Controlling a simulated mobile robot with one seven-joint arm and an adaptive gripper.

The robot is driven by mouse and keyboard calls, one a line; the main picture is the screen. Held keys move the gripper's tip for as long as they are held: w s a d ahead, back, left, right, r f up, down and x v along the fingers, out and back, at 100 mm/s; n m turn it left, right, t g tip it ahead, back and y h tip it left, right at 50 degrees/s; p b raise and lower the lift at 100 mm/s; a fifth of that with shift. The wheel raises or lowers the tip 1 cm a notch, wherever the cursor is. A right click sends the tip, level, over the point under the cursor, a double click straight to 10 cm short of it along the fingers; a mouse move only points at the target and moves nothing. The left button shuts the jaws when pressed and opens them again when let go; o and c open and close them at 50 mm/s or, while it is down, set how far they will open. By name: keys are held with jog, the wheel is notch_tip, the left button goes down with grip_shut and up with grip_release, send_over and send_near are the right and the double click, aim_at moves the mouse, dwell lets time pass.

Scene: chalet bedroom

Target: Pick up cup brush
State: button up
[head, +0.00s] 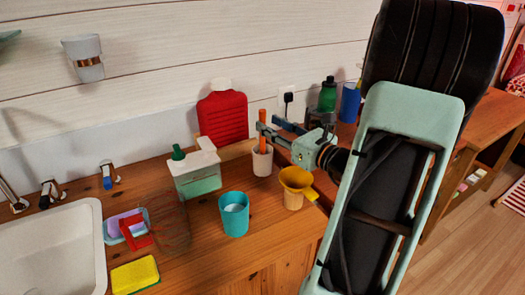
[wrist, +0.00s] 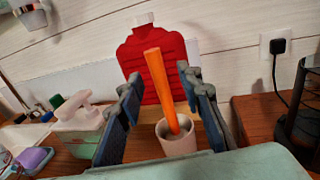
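The cup brush shows as an orange handle (head: 262,142) standing in a small pale cup (head: 262,164) on the wooden counter; its lower end is hidden inside the cup. In the wrist view the handle (wrist: 158,75) leans a little, with its top to the left, and the cup (wrist: 178,144) is below it. My gripper (head: 272,129) is open at the height of the handle. In the wrist view its two fingers (wrist: 160,84) appear on either side of the handle, with gaps on both sides. I cannot tell how deep the handle sits between them.
A red hot-water bottle (head: 222,115) stands behind against the wall. A green-and-white dispenser box (head: 195,170) is left of the cup. A yellow funnel-topped cup (head: 296,187) and a teal cup (head: 234,214) stand in front. The sink (head: 85,225) is at far left.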

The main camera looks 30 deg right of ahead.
jog(key=w, duration=0.3)
jog(key=shift+w+a, duration=0.4)
grip_shut()
